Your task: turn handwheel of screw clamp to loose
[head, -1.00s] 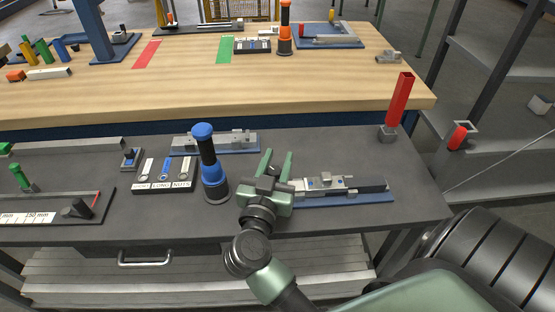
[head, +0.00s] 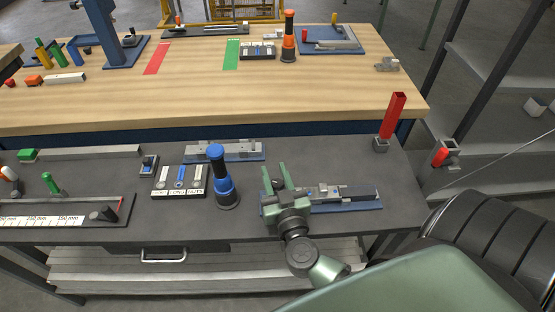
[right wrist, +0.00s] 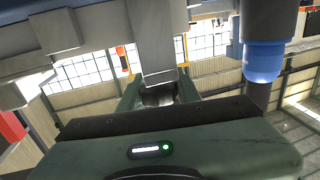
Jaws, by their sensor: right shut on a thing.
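The screw clamp (head: 358,192) is a grey metal vise-like assembly on a blue base plate (head: 350,208), on the dark near bench. My right gripper (head: 276,180), green, is at the clamp's left end, fingers pointing away from me. Its fingers are shut on a small dark, round part, which seems to be the handwheel (head: 277,184); it is mostly hidden by the gripper. In the right wrist view the dark round part (right wrist: 158,96) sits between the two green fingers, below a grey block (right wrist: 157,40). My left gripper is not in view.
A blue and black bottle-shaped tool (head: 222,178) stands left of the gripper. A red tube (head: 394,113) stands upright in a holder at the bench's right end. Bare bench lies between fixture and tube.

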